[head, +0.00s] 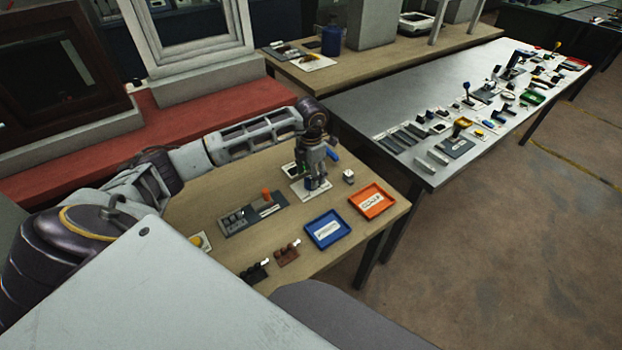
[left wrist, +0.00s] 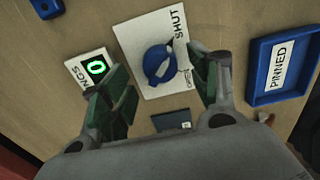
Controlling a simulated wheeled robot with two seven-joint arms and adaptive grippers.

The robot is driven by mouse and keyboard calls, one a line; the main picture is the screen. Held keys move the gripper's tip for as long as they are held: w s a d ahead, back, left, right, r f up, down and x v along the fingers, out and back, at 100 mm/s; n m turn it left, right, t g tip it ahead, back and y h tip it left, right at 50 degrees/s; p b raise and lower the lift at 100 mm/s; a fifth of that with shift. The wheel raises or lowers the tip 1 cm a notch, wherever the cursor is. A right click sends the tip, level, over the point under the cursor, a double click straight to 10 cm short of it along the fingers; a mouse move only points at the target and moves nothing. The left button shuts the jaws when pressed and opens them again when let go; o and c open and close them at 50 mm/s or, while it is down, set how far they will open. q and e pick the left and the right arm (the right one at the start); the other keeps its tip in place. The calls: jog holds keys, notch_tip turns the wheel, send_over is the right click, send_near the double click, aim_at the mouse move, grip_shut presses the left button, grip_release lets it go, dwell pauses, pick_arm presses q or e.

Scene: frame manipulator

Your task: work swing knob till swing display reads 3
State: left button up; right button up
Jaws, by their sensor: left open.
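The swing knob is a blue rounded knob (left wrist: 158,62) on a white plate (left wrist: 152,22) marked SHUT, in the left wrist view. In the head view the white plate (head: 299,187) shows under my gripper, and the knob is mostly hidden. The swing display (left wrist: 95,67), beside the plate, reads a green 0; its label is partly covered by a finger. My left gripper (left wrist: 158,70) is open, pointing down, with its fingers on either side of the knob; I cannot tell whether they touch it. It also shows in the head view (head: 318,183). My right gripper is not in view.
A blue tray (head: 311,238) and an orange tray (head: 386,209) lie near the table's front edge. A grey panel (head: 238,222) with an orange knob lies to the left. A small whitish block (head: 348,177) stands right of my gripper. A metal table (head: 360,105) holds many small items.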

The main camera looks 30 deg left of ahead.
pick_arm(q)
jog(key=shift+f, duration=1.3)
jog(key=shift+c, duration=0.3)
jog(key=c, duration=1)
